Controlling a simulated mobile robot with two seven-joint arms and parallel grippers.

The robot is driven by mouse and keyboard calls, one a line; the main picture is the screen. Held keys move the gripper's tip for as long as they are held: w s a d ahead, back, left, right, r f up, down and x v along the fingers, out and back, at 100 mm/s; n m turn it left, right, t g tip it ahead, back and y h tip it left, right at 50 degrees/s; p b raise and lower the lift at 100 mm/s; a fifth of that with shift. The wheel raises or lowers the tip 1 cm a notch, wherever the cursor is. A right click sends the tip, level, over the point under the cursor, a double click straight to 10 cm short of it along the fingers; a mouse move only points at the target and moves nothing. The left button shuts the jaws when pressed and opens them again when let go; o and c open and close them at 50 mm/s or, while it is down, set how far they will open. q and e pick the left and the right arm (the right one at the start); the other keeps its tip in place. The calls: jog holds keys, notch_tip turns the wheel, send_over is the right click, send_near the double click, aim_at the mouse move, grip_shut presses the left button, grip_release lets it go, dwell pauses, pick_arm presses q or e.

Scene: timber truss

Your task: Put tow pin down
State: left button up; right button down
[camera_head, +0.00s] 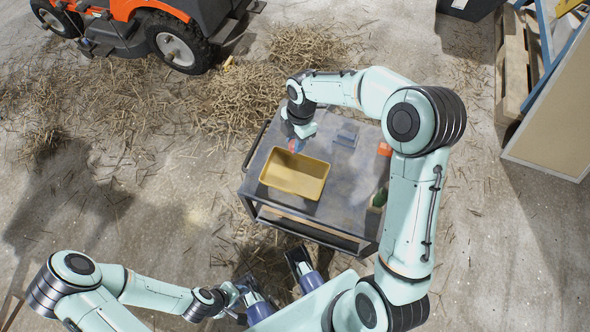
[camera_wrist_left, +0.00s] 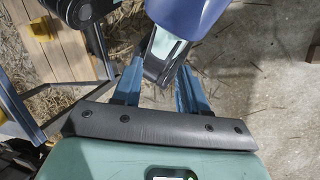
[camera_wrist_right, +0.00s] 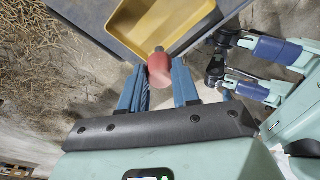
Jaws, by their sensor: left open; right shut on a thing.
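The tow pin, seen as a round red knob (camera_wrist_right: 159,69) with a small dark tip, is held between the fingers of my right gripper (camera_head: 295,143). The gripper is shut on it at the upper left side of the cart, by the far rim of the yellow tray (camera_head: 296,187). The tray also shows just beyond the knob in the right wrist view (camera_wrist_right: 150,33). The rest of the pin is hidden. My left gripper (camera_head: 240,291) is low at the left, off the cart; its fingers are apart in the left wrist view (camera_wrist_left: 157,88).
The grey cart (camera_head: 335,213) bears a grey block (camera_head: 347,134), an orange-red item (camera_head: 385,149) and a green item (camera_head: 379,199). An orange machine (camera_head: 125,12) stands at the top left. Straw litters the floor. A wooden pallet (camera_head: 514,62) and a panel stand at the right.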

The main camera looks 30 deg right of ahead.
pick_arm(q)
jog(key=shift+w+f+t+b, duration=0.15)
jog(key=shift+w+f+b, duration=0.15)
jog(key=shift+f+b, duration=0.35)
jog(key=shift+w+f+t+b, duration=0.15)
jog(key=shift+w+f+b, duration=0.1)
jog(key=shift+f+b, duration=0.3)
pick_arm(e)
notch_tip(320, 180, down, 17)
jog(key=shift+r, duration=0.1)
jog(key=shift+f, duration=0.2)
jog(key=c, duration=0.8)
grip_release()
pick_arm(q)
jog(key=shift+w+a, duration=0.1)
pick_arm(e)
jog(key=shift+r, duration=0.2)
jog(key=shift+r, duration=0.35)
pick_arm(q)
jog(key=shift+s+r+p, duration=0.5)
jog(key=shift+r+p, duration=0.4)
jog(key=shift+p, duration=0.05)
pick_arm(e)
jog(key=r, duration=0.3)
jog(key=d+r, duration=0.1)
jog(key=r, duration=0.7)
jog(key=shift+w+d+r, duration=0.1)
jog(key=shift+d, duration=0.1)
